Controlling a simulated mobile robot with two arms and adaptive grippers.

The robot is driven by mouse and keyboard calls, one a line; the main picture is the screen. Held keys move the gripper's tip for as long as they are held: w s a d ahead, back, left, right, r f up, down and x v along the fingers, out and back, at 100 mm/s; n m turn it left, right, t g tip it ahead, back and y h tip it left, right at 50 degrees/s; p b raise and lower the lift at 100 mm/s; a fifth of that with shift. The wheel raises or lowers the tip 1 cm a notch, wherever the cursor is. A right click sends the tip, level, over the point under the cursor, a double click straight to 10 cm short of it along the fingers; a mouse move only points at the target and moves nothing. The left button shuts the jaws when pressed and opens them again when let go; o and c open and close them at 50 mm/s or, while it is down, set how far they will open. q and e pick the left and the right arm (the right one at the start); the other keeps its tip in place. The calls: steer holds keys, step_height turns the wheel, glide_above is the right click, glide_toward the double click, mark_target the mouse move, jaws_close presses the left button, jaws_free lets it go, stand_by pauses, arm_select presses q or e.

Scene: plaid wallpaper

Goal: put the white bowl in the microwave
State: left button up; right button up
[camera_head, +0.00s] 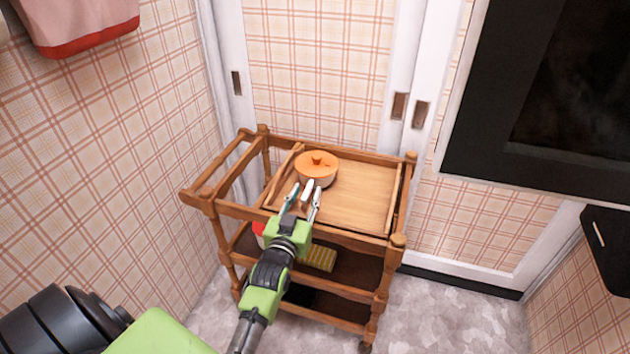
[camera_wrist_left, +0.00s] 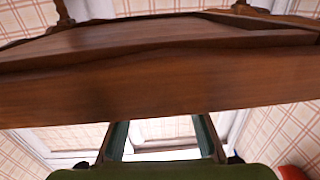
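In the left wrist view the gripper (camera_wrist_left: 162,125) is open below a wooden board. No bowl shows there. A large dark panel (camera_head: 550,80) is at upper right; I cannot tell whether it is the microwave. My right gripper is out of view.
The wooden trolley (camera_head: 228,208) has raised rails and lower shelves. A yellow ribbed item (camera_head: 319,258) and a partly hidden red item (camera_head: 258,232) are on a shelf. The tray's right part is clear. Walls stand behind and left; open floor lies right.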

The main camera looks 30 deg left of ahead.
arm_select(q)
steer(key=shift+w, duration=0.1)
jaws_close()
steer(key=shift+r, duration=0.2)
steer(key=shift+r, duration=0.15)
